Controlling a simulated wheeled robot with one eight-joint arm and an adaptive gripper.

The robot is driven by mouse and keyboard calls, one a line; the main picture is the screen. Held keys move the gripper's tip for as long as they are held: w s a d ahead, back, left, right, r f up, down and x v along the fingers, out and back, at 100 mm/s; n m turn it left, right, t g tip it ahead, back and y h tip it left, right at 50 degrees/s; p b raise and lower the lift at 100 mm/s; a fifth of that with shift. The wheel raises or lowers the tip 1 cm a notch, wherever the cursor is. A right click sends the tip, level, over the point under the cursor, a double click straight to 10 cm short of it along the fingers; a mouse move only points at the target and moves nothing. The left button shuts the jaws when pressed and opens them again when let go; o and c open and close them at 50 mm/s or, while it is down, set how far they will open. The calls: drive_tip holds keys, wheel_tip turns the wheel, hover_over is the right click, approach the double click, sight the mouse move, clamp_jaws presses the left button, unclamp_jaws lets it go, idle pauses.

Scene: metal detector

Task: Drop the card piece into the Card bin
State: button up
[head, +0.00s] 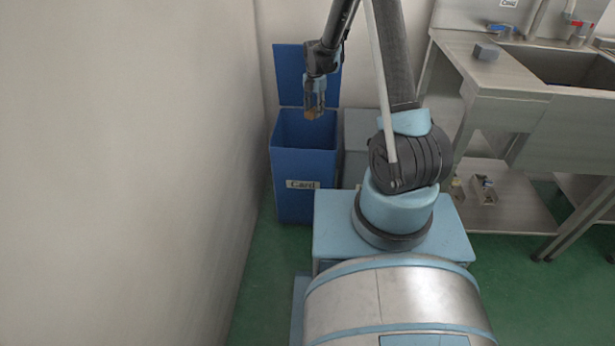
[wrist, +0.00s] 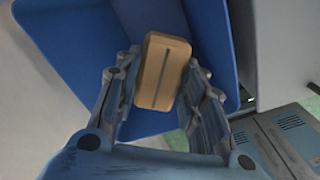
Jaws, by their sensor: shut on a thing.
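The card piece is a small tan-brown block (wrist: 163,72) with a dark line down its middle. My gripper (head: 314,112) is shut on it, with a finger on each side in the wrist view (wrist: 160,85). The blue bin labelled "Card" (head: 303,165) stands against the back wall with its lid (head: 292,75) raised. In the head view my gripper and the card piece appear over the bin's open top. The wrist view shows the blue inside of the bin (wrist: 75,30) behind the card piece. The exact height above the rim is hard to tell.
A grey bin (head: 357,140) stands right beside the blue one, partly hidden by my arm. A steel sink bench (head: 500,90) with a small grey block (head: 486,52) is at the right. A plain wall (head: 130,170) is close on the left.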

drive_tip(key=shift+s+a+n, duration=0.15)
drive_tip(key=shift+a+n, duration=0.7)
drive_tip(key=shift+n, duration=0.15)
drive_tip(key=shift+f, duration=3)
drive_tip(key=o, duration=0.9)
drive_tip(key=shift+r, duration=3.7)
